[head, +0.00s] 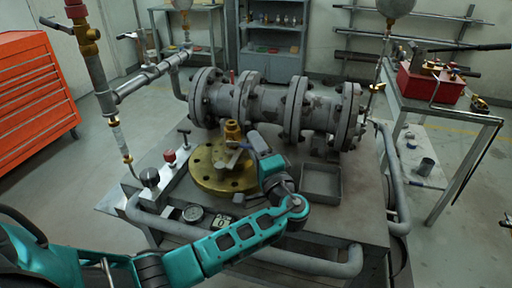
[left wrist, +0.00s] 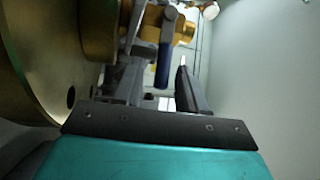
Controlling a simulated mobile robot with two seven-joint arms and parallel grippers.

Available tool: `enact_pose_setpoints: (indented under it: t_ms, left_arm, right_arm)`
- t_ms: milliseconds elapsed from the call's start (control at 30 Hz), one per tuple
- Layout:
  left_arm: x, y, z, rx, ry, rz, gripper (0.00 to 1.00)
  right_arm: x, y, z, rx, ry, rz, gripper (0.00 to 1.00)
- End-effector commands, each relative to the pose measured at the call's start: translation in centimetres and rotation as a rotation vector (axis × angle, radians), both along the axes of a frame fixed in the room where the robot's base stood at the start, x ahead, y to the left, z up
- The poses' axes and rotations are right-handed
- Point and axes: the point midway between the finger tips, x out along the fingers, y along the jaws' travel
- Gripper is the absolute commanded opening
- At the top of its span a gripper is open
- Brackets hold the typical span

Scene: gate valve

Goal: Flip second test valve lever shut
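A blue-handled lever (left wrist: 163,65) hangs down from a brass valve body (left wrist: 166,24) in the left wrist view. My left gripper (left wrist: 158,88) is open, with one finger to each side of the lever in the picture; I cannot tell whether either touches it. In the head view my left gripper (head: 240,158) is over the round brass flange (head: 210,180), beside a brass fitting (head: 232,130). The lever is hard to make out there. The flange (left wrist: 30,60) fills the left side of the wrist view. My right gripper is not in view.
A large grey flanged valve body (head: 270,103) lies behind the flange on the bench. An open metal tray (head: 321,181) sits to the right, a dial gauge (head: 193,213) in front. Pipes (head: 150,75) with another lever rise at left. A red box (head: 432,86) stands on the right table.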

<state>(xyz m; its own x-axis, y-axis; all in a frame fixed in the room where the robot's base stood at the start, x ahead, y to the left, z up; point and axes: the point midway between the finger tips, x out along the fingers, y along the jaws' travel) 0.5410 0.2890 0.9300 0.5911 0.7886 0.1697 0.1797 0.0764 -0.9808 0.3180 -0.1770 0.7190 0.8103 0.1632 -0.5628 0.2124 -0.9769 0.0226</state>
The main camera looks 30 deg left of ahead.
Motion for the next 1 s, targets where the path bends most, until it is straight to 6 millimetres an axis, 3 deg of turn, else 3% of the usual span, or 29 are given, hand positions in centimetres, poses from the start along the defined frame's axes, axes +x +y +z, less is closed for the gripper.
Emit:
enact_pose_setpoints:
  t_ms: [367,800,1000]
  left_arm:
    - [-0.7,-1.0,-0.3,-0.003,0.001,-0.002,0.41]
    - [-6.0,-8.1,-1.9,-0.003,0.001,0.000,0.41]
    - [-7.4,-9.8,-2.2,-0.002,0.000,0.001,0.41]
  right_arm:
    - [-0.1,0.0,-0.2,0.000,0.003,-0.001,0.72]
    - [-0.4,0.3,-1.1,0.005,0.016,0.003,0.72]
    - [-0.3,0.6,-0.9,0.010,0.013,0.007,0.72]
